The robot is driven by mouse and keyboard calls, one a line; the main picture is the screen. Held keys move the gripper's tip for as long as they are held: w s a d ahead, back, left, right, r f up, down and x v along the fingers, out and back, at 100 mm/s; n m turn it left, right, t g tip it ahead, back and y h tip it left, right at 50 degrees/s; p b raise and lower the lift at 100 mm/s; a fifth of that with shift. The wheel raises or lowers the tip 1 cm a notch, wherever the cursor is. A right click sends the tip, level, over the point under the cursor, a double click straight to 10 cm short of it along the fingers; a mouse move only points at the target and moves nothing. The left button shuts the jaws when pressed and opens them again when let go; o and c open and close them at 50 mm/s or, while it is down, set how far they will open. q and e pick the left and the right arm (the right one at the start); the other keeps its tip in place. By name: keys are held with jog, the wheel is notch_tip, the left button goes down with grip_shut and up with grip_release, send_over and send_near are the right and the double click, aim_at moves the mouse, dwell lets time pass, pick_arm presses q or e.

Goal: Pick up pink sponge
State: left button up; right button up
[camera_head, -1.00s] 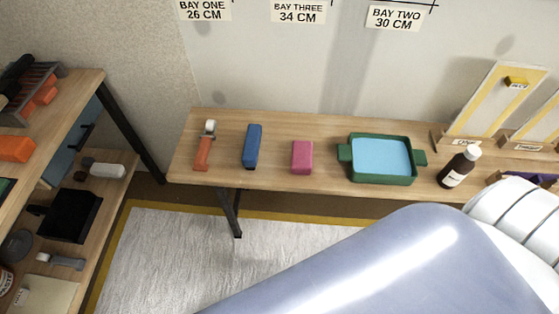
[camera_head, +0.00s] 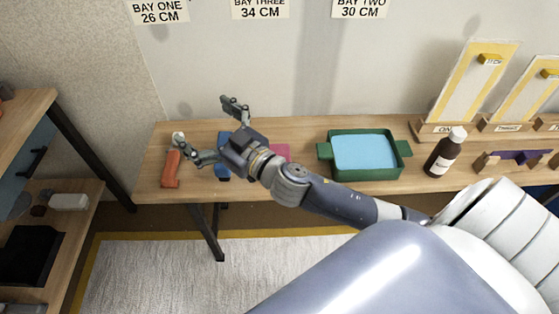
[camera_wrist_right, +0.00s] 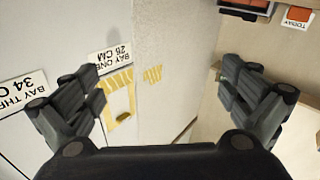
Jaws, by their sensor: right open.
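The pink sponge (camera_head: 283,151) lies on the long wooden table (camera_head: 304,126). My right wrist and forearm cover its front part in the head view. My right gripper (camera_head: 203,120) is open and empty, held above the table to the left of the sponge. Its two fingers are spread wide and point left, away from the sponge. In the right wrist view the open gripper (camera_wrist_right: 160,88) has only the wall and shelving beyond it, and no sponge shows. My left gripper is not in view.
A blue block (camera_head: 222,172) is partly hidden under my right gripper. An orange-handled tool (camera_head: 171,167) lies at the table's left end. To the right stand a green tray (camera_head: 402,150) with blue inside and a dark bottle (camera_head: 445,154). A shelf unit (camera_head: 35,110) is at left.

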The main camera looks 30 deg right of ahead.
jog(key=a+r+n+g+y, duration=0.3)
jog(key=a+n+y, duration=0.2)
jog(key=n+y, duration=0.15)
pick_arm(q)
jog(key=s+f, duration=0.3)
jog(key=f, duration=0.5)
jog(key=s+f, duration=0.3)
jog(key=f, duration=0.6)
pick_arm(e)
jog(key=g+h, duration=0.8)
jog(key=g, duration=0.5)
send_over(288, 156)
jog(key=shift+n, duration=0.25)
jog(key=f, duration=1.4)
jog(key=shift+s+d+f, duration=0.3)
jog(key=shift+h, duration=0.25)
jog(key=x, duration=0.4)
jog(key=shift+d+f+b, duration=0.3)
jog(key=shift+d+b, duration=0.05)
jog(key=shift+b+x, duration=0.5)
jog(key=shift+x, duration=2.65)
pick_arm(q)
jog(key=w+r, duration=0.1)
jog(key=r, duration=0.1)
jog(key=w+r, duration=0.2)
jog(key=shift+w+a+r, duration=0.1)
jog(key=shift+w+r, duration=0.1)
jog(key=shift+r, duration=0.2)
pick_arm(e)
jog(key=shift+c, duration=0.2)
